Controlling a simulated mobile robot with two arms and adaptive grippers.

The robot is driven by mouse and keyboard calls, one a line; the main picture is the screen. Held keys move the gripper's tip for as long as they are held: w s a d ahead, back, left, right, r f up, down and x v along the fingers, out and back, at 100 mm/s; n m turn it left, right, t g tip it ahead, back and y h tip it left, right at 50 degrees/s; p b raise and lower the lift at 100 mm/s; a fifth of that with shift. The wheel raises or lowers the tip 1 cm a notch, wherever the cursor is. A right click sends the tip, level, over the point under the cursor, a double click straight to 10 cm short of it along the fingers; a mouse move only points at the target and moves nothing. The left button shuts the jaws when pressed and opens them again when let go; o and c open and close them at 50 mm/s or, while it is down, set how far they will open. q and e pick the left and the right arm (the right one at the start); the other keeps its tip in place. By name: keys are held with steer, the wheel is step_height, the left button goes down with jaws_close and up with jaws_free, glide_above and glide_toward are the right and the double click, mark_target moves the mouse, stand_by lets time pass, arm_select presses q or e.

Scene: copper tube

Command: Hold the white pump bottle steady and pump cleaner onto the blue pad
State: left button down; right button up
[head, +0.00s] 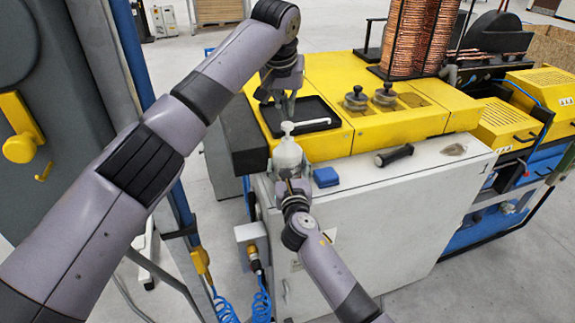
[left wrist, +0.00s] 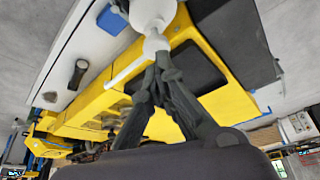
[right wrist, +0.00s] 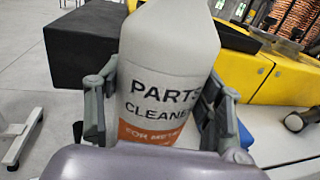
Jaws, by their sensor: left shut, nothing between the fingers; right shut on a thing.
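The white pump bottle (head: 288,158) stands upright at the machine's front left corner, its spout pointing right. My right gripper (head: 291,186) is shut around its body; the right wrist view shows fingers on both sides of the bottle (right wrist: 165,75), labelled "PARTS CLEANER". My left gripper (head: 280,103) is shut and empty, behind the pump head in the head view. In the left wrist view its fingertips (left wrist: 163,68) are close to the pump head (left wrist: 155,43); I cannot tell whether they touch. The blue pad (head: 326,177) lies on the white top, right of the bottle.
A black tray (head: 335,124) is set on the yellow surface behind the bottle. A black-handled tool (head: 394,156) lies right of the pad. Two dark knobs (head: 356,98) (head: 385,94) and copper tubing (head: 415,38) stand farther back. The white top's right part is mostly clear.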

mark_target(287, 123)
arm_select(q)
steer(key=shift+f, duration=0.1)
stand_by(0.5)
steer(key=shift+f, duration=1.5)
steer(key=shift+r, duration=1.5)
steer(key=shift+r, duration=3)
arm_select(e)
steer(key=o, duration=2)
